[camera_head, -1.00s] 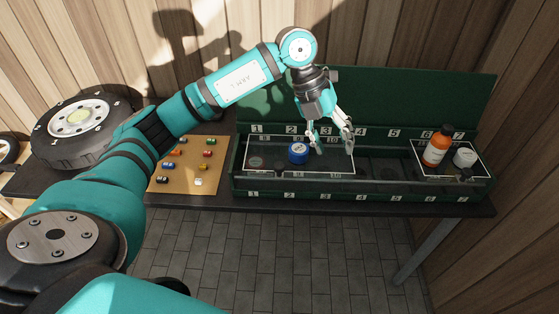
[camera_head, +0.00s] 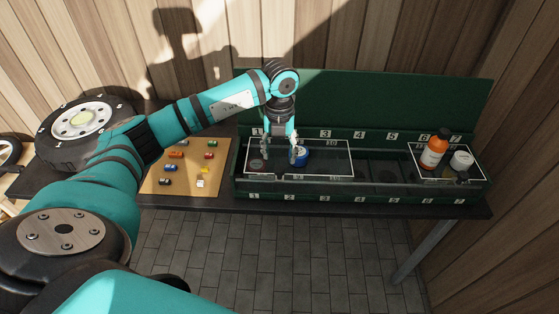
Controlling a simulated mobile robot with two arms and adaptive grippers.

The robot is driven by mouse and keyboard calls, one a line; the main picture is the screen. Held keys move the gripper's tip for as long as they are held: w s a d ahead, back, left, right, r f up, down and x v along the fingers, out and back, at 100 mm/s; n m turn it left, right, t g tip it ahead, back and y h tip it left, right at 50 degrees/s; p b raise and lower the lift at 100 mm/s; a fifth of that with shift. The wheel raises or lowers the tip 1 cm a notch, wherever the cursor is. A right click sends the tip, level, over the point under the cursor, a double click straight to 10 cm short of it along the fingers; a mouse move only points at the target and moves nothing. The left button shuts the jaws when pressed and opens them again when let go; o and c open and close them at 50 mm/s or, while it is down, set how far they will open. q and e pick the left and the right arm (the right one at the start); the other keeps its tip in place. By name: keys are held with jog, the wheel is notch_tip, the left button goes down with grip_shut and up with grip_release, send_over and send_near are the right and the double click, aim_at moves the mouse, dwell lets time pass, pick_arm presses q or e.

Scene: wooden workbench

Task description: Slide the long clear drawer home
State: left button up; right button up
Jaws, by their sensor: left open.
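The long clear drawer (camera_head: 325,171), outlined by a thin pale rim, lies in the left half of the long green box, roughly from slot 1 to slot 4. A blue round tin (camera_head: 302,153) sits in it, and a dark disc (camera_head: 257,164) shows near its left end. My left gripper (camera_head: 280,160) points down over the drawer's left part with its fingers spread. One finger is beside the tin and partly covers it; contact is unclear. My right gripper is out of view.
A shorter clear tray (camera_head: 424,166) at the box's right end holds an orange bottle (camera_head: 434,151) and a white-capped jar (camera_head: 461,161). Between the trays, the box floor (camera_head: 385,172) is open. A board with toy cars (camera_head: 183,184) and a wheel (camera_head: 85,130) stand left.

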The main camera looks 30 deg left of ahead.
aim_at(279, 167)
pick_arm(q)
jog(key=shift+f+p, duration=0.5)
jog(key=shift+f, duration=2.2)
grip_shut()
